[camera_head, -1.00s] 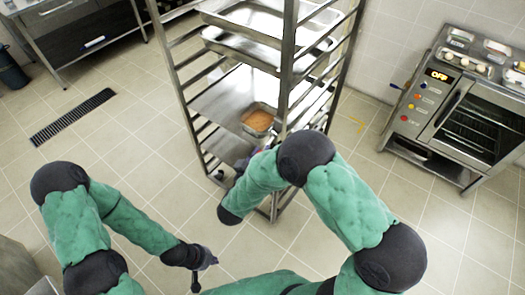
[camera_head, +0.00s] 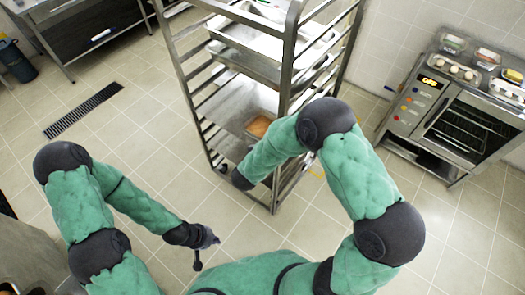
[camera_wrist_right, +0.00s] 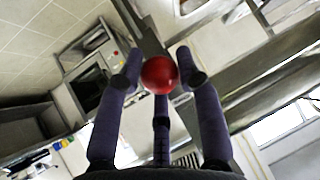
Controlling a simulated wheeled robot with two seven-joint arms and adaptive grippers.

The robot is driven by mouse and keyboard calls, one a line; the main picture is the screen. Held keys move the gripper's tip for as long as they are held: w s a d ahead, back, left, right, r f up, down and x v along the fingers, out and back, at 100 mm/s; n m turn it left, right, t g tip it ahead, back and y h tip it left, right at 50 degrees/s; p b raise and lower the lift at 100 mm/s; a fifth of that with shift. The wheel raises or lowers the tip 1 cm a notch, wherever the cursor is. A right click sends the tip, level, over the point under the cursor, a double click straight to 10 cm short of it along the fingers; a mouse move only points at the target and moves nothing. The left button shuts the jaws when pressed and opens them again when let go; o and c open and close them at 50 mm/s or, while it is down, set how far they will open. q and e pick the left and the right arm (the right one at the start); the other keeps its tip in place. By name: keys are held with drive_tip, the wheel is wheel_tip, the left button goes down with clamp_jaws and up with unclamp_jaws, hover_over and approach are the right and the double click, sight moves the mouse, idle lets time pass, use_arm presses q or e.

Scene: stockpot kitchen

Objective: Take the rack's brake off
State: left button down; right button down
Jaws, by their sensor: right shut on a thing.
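The tall steel rack (camera_head: 289,50) stands in the middle of the head view, with trays on its shelves. In the right wrist view, a round red knob (camera_wrist_right: 159,74) sits between the fingers of my right gripper (camera_wrist_right: 160,82), which is shut on it. What the knob is fixed to is hidden behind it. In the head view my right arm reaches to the rack's lower front, and its gripper is hidden there. My left gripper (camera_head: 206,250) is open and empty above the floor, left of and nearer than the rack.
An orange-filled pan (camera_head: 259,127) sits on a lower rack shelf. An oven (camera_head: 455,125) with items on top stands at the right. A steel table (camera_head: 85,30) is at the top left. A drain grate (camera_head: 83,110) lies in the floor. Floor left of the rack is clear.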

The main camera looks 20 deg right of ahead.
drive_tip(key=shift+d+r+g+y+p, duration=0.15)
drive_tip(key=shift+r+g+y+p, duration=0.6)
drive_tip(key=shift+p, duration=0.95)
drive_tip(key=shift+w+d+r+p, duration=0.1)
drive_tip(key=shift+w+r+p, duration=0.2)
drive_tip(key=shift+p, duration=0.35)
drive_tip(key=shift+w+d+r, duration=0.1)
drive_tip(key=shift+w, duration=0.05)
drive_tip(key=c, duration=0.9)
unclamp_jaws()
drive_tip(key=v, duration=1.2)
